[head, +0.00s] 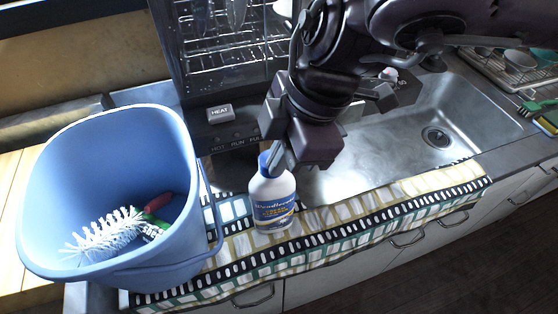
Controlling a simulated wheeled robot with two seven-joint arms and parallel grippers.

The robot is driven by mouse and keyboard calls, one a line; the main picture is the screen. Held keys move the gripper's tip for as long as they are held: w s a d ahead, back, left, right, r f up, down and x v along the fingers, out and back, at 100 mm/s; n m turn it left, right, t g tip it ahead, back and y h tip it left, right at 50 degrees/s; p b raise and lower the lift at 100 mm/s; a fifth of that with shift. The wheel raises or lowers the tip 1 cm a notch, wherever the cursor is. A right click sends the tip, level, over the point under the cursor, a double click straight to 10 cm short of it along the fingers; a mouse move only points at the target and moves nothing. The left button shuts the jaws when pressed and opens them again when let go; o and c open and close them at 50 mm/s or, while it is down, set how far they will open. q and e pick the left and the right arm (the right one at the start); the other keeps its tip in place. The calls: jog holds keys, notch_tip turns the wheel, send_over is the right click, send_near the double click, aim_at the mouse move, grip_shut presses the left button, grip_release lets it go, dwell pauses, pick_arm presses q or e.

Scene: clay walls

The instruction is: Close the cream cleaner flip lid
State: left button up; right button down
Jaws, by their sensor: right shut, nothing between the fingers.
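The cream cleaner bottle (271,200) is white with a blue and yellow label and stands upright on the patterned cloth. Its blue flip lid (264,163) shows at the top left of the neck, partly covered by my right gripper. My right gripper (277,160) comes down from above with its fingers shut and empty, at the top of the bottle. I cannot tell whether the fingertips touch the lid, nor the lid's exact angle. My left gripper is not in view.
A blue bucket (110,190) with a white brush (103,235) inside stands close on the left. The steel sink (400,140) lies to the right. The patterned cloth (400,205) runs along the counter's front edge.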

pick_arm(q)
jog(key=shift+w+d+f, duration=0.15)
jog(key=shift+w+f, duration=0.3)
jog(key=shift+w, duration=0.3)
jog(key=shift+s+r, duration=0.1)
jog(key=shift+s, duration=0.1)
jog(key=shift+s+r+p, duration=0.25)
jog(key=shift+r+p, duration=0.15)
